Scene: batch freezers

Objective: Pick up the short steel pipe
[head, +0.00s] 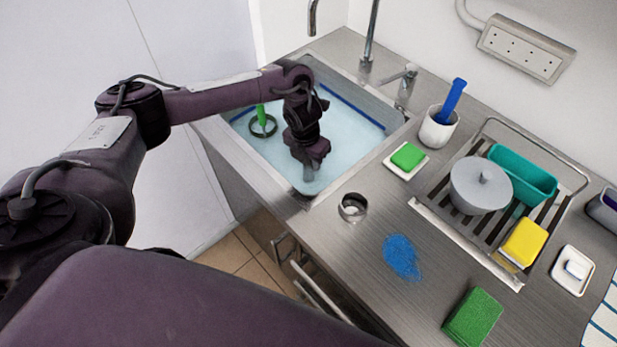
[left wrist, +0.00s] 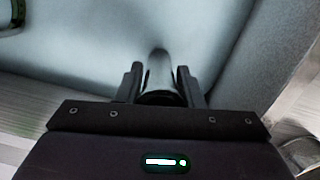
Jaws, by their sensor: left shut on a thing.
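My left gripper (head: 309,165) reaches down into the sink, near its front wall. In the left wrist view its two fingers (left wrist: 160,88) are shut on a short grey steel pipe (left wrist: 160,70), whose rounded end sticks out between them. In the head view the gripper largely hides the pipe. Whether the pipe touches the sink floor cannot be told. My right gripper is not in view.
The sink (head: 348,160) holds pale blue water and a green-handled ring (head: 262,122). A round steel piece (head: 353,207) stands on the counter by its front edge. A tap (head: 370,40) rises behind. A rack (head: 460,235) with a pot stands right.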

